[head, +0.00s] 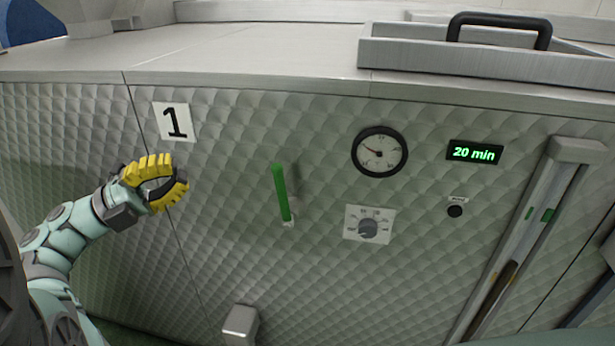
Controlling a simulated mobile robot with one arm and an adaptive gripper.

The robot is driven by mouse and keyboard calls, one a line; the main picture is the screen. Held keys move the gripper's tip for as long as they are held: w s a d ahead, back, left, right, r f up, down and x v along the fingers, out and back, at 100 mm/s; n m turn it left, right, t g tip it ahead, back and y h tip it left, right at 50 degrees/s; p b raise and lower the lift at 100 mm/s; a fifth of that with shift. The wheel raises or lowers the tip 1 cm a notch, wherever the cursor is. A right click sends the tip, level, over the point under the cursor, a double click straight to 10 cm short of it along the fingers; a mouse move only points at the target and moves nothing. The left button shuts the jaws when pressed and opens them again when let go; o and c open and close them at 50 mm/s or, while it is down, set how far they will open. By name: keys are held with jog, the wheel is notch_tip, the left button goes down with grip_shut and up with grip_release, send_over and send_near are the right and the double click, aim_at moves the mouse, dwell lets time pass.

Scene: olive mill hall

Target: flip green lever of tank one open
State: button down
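The green lever (281,193) is a slim bar on the quilted metal front of the tank, in the middle of the head view. It stands nearly upright, its top leaning slightly left, with a small pale mount at its lower end. A white plate with a black "1" (175,122) is up and to the left of it. My gripper (180,171) has yellow ridged fingers and is left of the lever, just below the plate. The fingers curve around a gap and hold nothing. A clear space separates them from the lever.
Right of the lever are a round gauge (379,152), a dial (367,226), a "20 min" display (474,153), a black knob (455,211) and a sight-glass column (515,245). A metal spout (240,323) juts out below. A black-handled lid (499,28) lies on top.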

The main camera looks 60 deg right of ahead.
aim_at(279, 197)
jog(key=w+d+f+y+b, duration=0.2)
jog(key=d+f+y+b, duration=0.1)
jog(key=f+b, duration=0.75)
jog(key=f+p+x, duration=0.1)
jog(key=p+x, duration=0.7)
jog(key=x, duration=0.6)
jog(key=shift+d+f+t, duration=0.3)
jog(key=shift+d+f, duration=0.05)
jog(key=shift+f, duration=0.05)
jog(key=shift+s, duration=0.1)
jog(key=shift+s+d+r+m+t+y, duration=0.15)
jog(key=shift+s+d+m+t+y, duration=0.3)
jog(key=shift+s+y, duration=0.2)
jog(key=shift+s, duration=0.1)
jog(key=shift+a, duration=0.15)
